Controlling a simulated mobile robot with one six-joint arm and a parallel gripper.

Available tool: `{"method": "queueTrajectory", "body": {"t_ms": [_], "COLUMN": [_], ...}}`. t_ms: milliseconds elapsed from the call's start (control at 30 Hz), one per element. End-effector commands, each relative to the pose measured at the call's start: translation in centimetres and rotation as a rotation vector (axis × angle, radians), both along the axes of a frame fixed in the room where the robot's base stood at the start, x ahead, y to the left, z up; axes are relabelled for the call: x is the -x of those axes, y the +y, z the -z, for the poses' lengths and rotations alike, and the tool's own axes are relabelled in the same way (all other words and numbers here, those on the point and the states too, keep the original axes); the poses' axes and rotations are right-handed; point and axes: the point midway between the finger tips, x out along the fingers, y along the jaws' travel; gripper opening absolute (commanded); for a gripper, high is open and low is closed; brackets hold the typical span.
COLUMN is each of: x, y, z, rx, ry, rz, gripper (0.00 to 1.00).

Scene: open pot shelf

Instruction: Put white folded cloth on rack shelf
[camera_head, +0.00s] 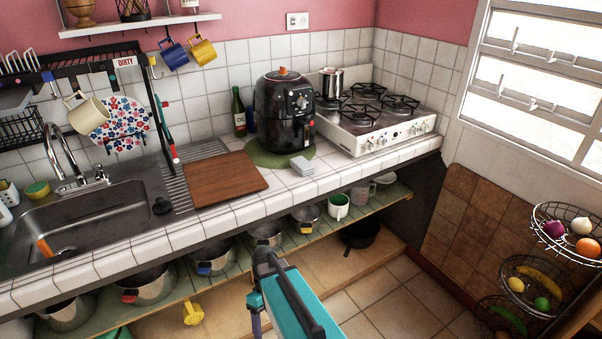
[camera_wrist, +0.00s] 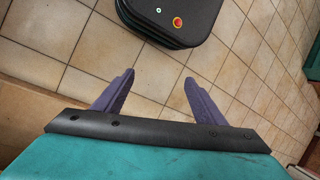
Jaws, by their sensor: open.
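A small white-grey folded cloth (camera_head: 302,166) lies on the tiled counter, right of the brown cutting board and in front of the black air fryer. In the head view, my teal arm is low in front of the lower shelf, well away from the cloth; the fingers are mostly hidden there.
The cutting board (camera_head: 226,178), air fryer (camera_head: 284,112) and stove (camera_head: 375,122) crowd the counter (camera_head: 330,172). Wire fruit baskets (camera_head: 545,285) stand at right. Floor at centre right is clear.

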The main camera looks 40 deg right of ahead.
Motion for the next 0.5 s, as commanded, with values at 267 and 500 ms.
{"method": "queueTrajectory", "body": {"t_ms": [267,500], "x": [6.0,11.5], "y": [4.1,6.4], "z": [5.3,9.1], "rx": [0.044,0.114], "ry": [0.101,0.172], "rz": [-0.022,-0.013], "gripper": [0.65,0.65]}}
